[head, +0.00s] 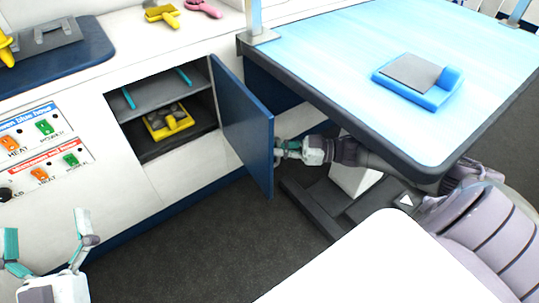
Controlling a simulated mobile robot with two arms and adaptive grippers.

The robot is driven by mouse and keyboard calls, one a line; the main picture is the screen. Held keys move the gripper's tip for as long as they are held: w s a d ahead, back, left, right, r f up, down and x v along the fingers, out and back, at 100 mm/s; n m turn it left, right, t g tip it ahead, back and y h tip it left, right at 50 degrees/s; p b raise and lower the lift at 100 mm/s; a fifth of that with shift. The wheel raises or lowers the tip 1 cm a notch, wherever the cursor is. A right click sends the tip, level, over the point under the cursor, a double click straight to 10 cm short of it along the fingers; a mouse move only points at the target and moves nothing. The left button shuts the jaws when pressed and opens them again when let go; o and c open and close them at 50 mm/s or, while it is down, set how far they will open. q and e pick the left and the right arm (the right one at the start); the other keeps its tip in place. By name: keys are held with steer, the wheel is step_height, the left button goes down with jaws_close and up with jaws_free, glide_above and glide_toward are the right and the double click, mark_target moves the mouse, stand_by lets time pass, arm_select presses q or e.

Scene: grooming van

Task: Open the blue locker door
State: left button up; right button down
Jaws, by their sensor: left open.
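The blue locker door (245,125) stands swung well out from the white cabinet front, hinged on the opening's right side. The locker interior (165,112) is exposed, with a grey shelf (160,88) in it. My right gripper (281,150) is at the door's free edge, on its right side, low under the blue table. Its fingertips are small and partly hidden, so I cannot tell whether they grip or touch the door. My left gripper (45,232) is at the lower left, fingers spread and empty, away from the door.
A yellow tray (157,132) with dark items sits in the locker. A white surface (385,270) is in front. Dark floor (190,240) is clear before the locker.

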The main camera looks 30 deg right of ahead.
arm_select(q)
steer(key=shift+s+d+r+t+h+b, duration=0.1)
steer(key=shift+s+r+t+h+b, duration=0.05)
steer(key=shift+s+r+t, duration=0.35)
steer(key=shift+s+r+t+h+b, duration=0.1)
steer(key=shift+s+r+t, duration=0.25)
steer(key=shift+r+t, duration=0.25)
steer(key=shift+s+d+r+t+h+b, duration=0.15)
steer(key=shift+s+r+t, duration=0.25)
steer(key=shift+r, duration=0.3)
arm_select(e)
steer(key=shift+w+d+f, duration=0.1)
steer(key=shift+w+d, duration=0.1)
steer(key=shift+d, duration=1.75)
arm_select(q)
steer(key=shift+a, duration=0.1)
arm_select(e)
steer(key=c, duration=1.2)
jaws_free()
steer(key=shift+d, duration=0.1)
steer(key=v, duration=1.2)
